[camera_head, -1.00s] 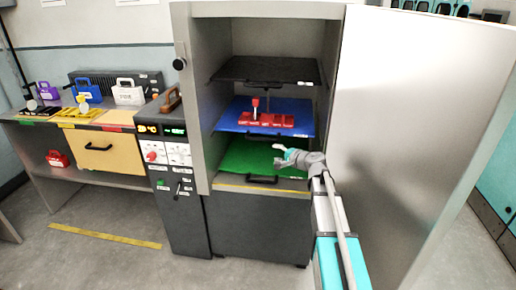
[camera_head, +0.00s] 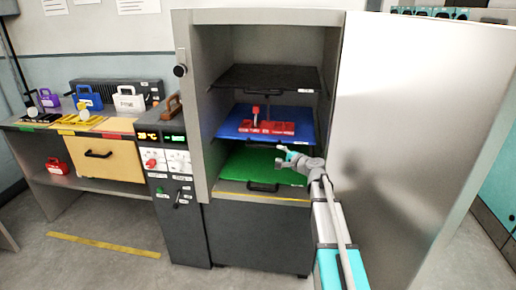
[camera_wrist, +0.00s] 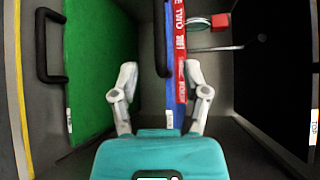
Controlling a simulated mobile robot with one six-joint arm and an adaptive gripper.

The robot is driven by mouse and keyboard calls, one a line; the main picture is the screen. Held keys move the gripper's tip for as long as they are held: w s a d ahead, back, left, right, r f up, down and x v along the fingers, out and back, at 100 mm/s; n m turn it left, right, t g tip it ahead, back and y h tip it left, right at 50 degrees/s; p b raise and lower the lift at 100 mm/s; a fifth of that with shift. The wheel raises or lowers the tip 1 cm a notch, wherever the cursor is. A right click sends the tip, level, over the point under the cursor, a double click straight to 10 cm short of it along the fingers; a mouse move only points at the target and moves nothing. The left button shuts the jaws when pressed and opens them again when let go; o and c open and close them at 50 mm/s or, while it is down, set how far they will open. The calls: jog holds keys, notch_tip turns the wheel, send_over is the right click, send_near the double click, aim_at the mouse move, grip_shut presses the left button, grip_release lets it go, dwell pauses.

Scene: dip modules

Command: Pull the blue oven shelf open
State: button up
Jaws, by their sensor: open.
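The blue oven shelf (camera_head: 232,125) sits in the open oven between a black shelf above and a green shelf below. It bears a red block rack (camera_head: 266,128). In the wrist view the blue shelf (camera_wrist: 169,72) shows nearly edge-on, with its dark handle (camera_wrist: 160,38) standing out beside it. My gripper (camera_head: 284,151) is in front of the shelves, near the blue shelf's front edge. In the wrist view my gripper's open fingers (camera_wrist: 163,82) lie on either side of the blue shelf's line, short of the handle. They hold nothing.
The green shelf (camera_head: 240,168) lies close below, with its own handle (camera_head: 263,187). The black shelf (camera_head: 262,76) is above. The open oven door (camera_head: 410,120) stands to the right of my arm. A workbench with several coloured cases stands at the left.

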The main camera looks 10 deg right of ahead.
aim_at(265, 147)
jog(key=b+x, duration=0.1)
jog(key=x, duration=1.1)
